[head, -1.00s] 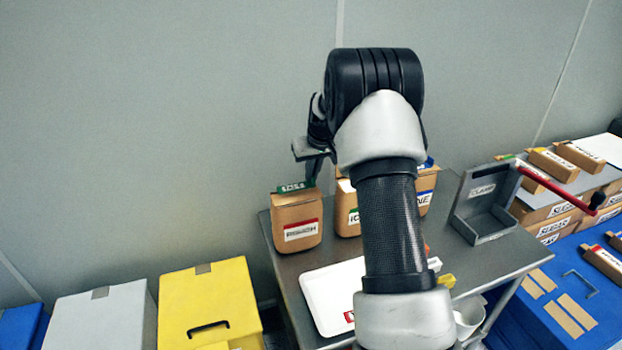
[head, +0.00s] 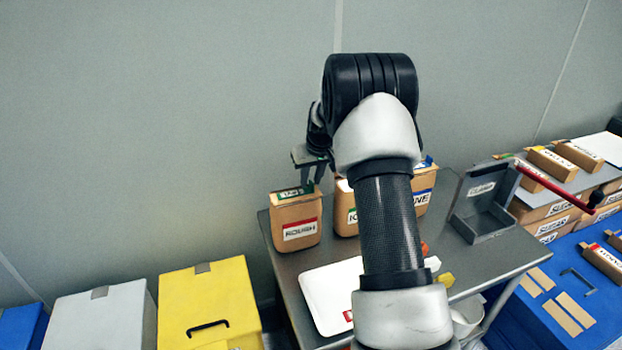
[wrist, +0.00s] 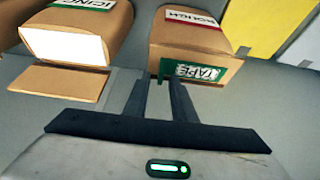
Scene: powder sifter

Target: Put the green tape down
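The green tape (head: 291,192) lies along the top edge of the brown bag labelled ROUGH (head: 296,225). In the wrist view the tape's TAPE label (wrist: 198,72) shows at the bag's near edge (wrist: 195,42). My gripper (head: 312,184) is just above the tape's right end in the head view. In the wrist view its two fingers (wrist: 158,84) stand a small distance apart, with floor showing between them. The right fingertip overlaps the tape's left end; whether it touches is hard to tell. No object fills the gap.
A brown bag labelled ICING (wrist: 80,35) stands left of the fingers in the wrist view. A white tray (head: 328,295) is on the grey table (head: 465,275), and a grey clamp stand (head: 482,212) is to the right. My arm hides the table's middle.

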